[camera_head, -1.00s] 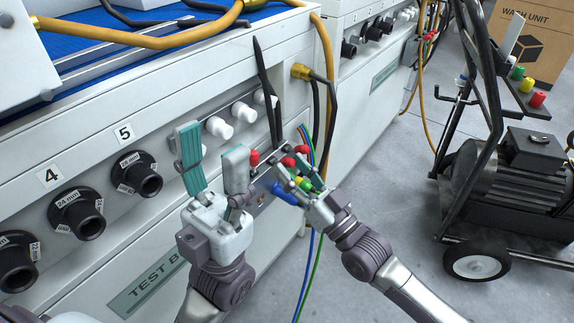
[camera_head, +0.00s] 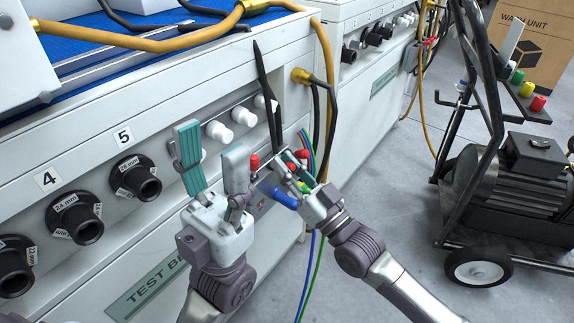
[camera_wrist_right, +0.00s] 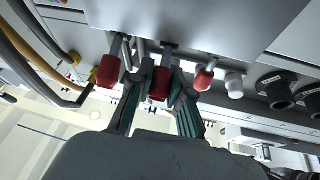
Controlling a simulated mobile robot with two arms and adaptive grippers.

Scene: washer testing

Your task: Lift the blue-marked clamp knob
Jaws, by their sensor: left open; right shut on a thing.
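Several clamps with red knobs sit on the grey bracket at the test bench's corner, with blue, yellow and green parts below. The blue part (camera_head: 285,200) points out beneath my right gripper. My right gripper (camera_head: 290,172) is shut on the middle red knob (camera_wrist_right: 158,86), seen between its teal fingers in the right wrist view. That this knob is the blue-marked one I cannot tell for sure. Another red knob (camera_head: 254,162) stands free to its left, and one (camera_head: 302,154) to its right. My left gripper (camera_head: 212,172) is open and empty in front of the bench.
White knobs (camera_head: 219,131) and black sockets (camera_head: 136,177) line the bench front, left of the clamps. A dark pointed lever (camera_head: 264,85) and yellow hose (camera_head: 326,90) stand behind the grippers. A wheeled cart (camera_head: 480,200) stands at right. Grey floor lies clear between.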

